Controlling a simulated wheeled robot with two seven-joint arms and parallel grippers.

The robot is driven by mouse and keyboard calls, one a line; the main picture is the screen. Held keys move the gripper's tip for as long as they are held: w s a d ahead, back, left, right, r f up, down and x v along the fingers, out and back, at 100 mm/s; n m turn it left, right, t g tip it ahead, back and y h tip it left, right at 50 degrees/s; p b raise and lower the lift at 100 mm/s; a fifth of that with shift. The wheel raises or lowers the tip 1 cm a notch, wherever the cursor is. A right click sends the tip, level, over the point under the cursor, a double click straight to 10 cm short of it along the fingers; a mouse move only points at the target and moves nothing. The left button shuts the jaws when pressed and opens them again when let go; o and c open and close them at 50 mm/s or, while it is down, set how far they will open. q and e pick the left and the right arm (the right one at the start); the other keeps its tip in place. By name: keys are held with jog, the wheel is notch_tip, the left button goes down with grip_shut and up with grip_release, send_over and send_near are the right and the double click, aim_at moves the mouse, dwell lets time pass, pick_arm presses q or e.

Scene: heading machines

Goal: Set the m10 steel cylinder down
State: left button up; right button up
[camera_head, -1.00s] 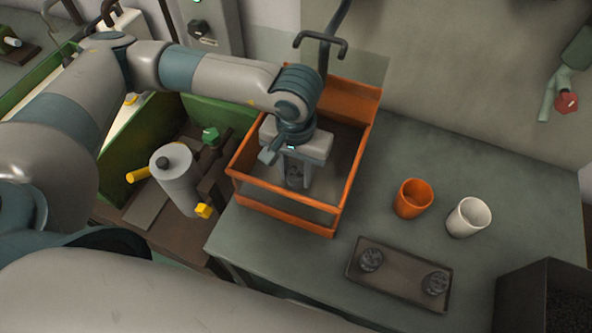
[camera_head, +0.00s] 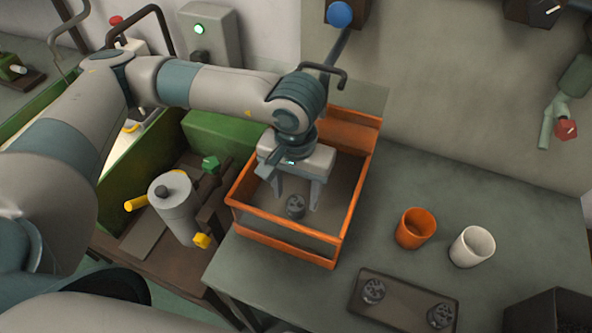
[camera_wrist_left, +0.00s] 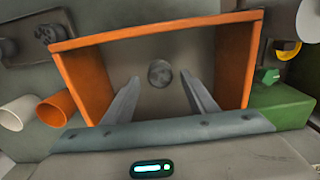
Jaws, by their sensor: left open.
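The m10 steel cylinder (camera_head: 295,206) is a small dark grey piece standing on the floor of the orange-framed bin (camera_head: 281,220). It also shows in the left wrist view (camera_wrist_left: 160,73), centred beyond the fingers, with the bin's orange rim (camera_wrist_left: 150,30) around it. My left gripper (camera_head: 295,194) is open above the cylinder, inside the bin, with a finger on either side and apart from it. In the left wrist view the open fingers (camera_wrist_left: 158,88) hold nothing. My right gripper is not in view.
A tray (camera_head: 405,300) with two dark metal pieces lies at the front of the table. An orange cup (camera_head: 415,229) and a white cup (camera_head: 472,246) stand right of the bin. A green machine with a grey cylinder (camera_head: 173,208) stands left.

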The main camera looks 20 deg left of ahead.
aim_at(297, 202)
pick_arm(q)
notch_tip(297, 202, up, 8)
jog(key=b, duration=0.1)
jog(key=shift+b, duration=0.35)
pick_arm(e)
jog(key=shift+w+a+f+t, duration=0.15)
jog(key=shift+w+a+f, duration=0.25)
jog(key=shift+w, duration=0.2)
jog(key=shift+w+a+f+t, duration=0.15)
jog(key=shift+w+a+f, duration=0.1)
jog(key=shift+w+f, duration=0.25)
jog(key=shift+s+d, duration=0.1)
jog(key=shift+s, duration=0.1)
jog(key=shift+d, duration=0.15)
pick_arm(q)
jog(key=shift+c, duration=0.6)
